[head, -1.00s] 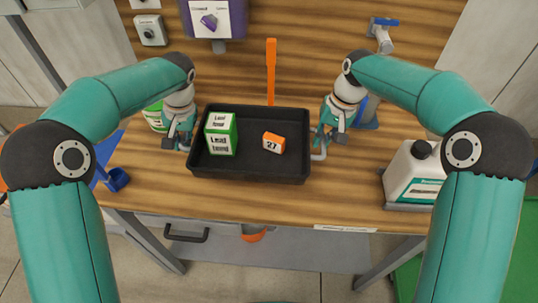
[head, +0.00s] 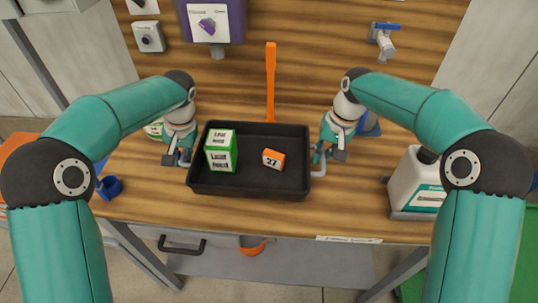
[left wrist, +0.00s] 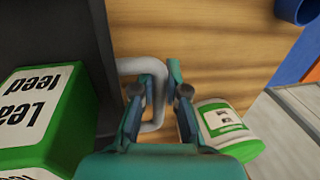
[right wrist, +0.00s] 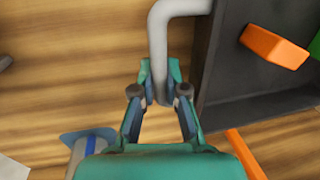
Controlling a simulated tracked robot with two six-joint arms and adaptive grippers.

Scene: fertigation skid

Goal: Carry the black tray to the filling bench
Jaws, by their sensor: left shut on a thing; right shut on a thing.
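The black tray (head: 250,192) is level over the wooden bench top; I cannot tell whether it touches it. It holds a green and white box (head: 221,152), lettered "Leaf feed", and a small orange block (head: 273,158) marked "27". My left gripper (head: 178,158) is shut on the tray's left grey handle, which shows in the left wrist view (left wrist: 130,66). My right gripper (head: 326,158) is shut on the right grey handle, clear in the right wrist view (right wrist: 158,45). The box is upright at the tray's left; the block lies right of centre.
The bench (head: 300,222) has a white canister (head: 415,182) at its right and a blue cup-like holder (head: 109,187) at its left edge. A green and white container (left wrist: 222,128) stands beside my left gripper. An orange upright strip (head: 271,80) is behind the tray. A purple dispenser (head: 212,22) hangs at the back.

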